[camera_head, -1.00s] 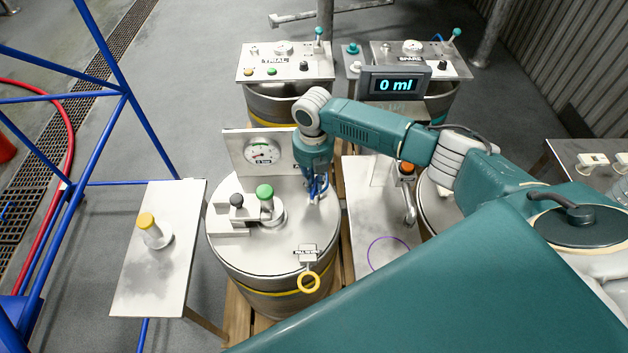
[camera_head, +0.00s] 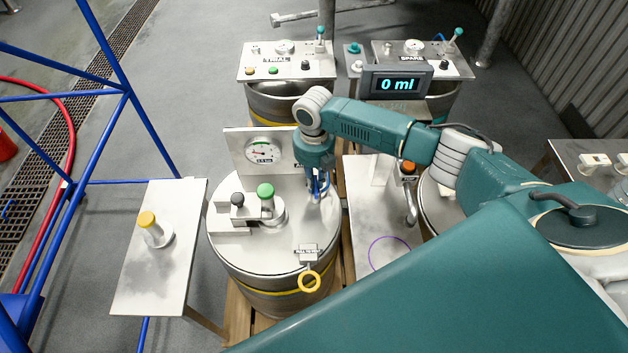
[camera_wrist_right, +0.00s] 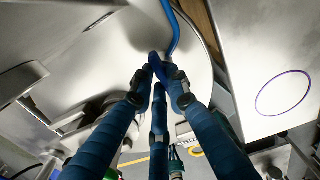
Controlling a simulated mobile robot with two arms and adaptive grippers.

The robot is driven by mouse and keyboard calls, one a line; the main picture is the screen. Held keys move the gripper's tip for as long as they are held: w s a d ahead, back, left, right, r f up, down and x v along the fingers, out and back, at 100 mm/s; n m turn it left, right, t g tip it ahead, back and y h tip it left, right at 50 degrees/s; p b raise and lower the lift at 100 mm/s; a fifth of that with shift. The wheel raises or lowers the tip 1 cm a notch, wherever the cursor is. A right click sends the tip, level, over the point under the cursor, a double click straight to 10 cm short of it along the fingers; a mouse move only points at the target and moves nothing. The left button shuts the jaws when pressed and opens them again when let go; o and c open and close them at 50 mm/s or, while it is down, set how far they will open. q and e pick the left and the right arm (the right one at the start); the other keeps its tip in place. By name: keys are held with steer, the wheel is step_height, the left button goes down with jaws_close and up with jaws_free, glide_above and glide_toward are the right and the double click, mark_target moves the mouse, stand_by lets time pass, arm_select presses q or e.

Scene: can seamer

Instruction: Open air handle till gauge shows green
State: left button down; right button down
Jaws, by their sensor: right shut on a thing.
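The round pressure gauge (camera_head: 264,151) sits on the upright plate (camera_head: 238,152) at the back of the near steel drum's lid. Its dial has coloured arcs and a small dark readout; the needle's exact position is too small to read. My right gripper (camera_head: 319,192) reaches down onto the lid just right of the gauge plate. It is shut on the air handle, which is mostly hidden by the fingers. In the right wrist view, the blue fingers (camera_wrist_right: 160,72) come together over the lid beside a blue hose (camera_wrist_right: 172,30). My left gripper is out of view.
A side table (camera_head: 150,285) holds a yellow-topped post (camera_head: 147,220).

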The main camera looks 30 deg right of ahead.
steer(key=c, duration=1.7)
jaws_free()
steer(key=shift+r, duration=0.1)
step_height(320, 180, up, 12)
